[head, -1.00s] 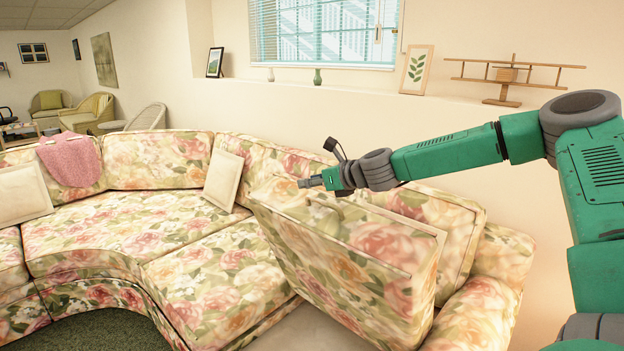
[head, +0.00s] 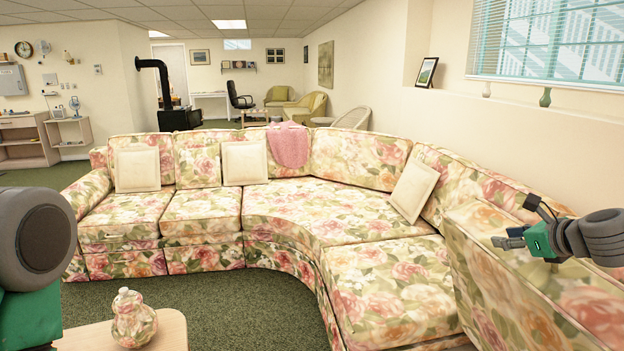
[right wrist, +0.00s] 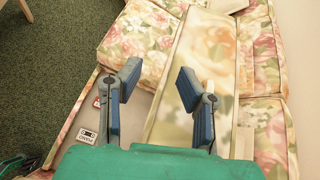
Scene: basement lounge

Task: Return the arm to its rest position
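My right gripper (head: 516,226) is at the right of the head view, above a tilted-up floral seat cushion (head: 505,300) of the sofa. In the right wrist view, its two fingers (right wrist: 160,85) stand wide apart with nothing between them. The raised cushion (right wrist: 190,75) shows beyond the fingers, its long edge running up the picture. Whether the gripper touches it cannot be told. Part of my left arm (head: 40,245) shows at the lower left edge.
The curved floral sofa (head: 300,205) fills the middle, with several cream pillows (head: 244,163) and a pink cloth (head: 288,146). A small table (head: 85,338) with a floral jar (head: 134,320) stands at the lower left. Green carpet (head: 215,302) lies clear between table and sofa.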

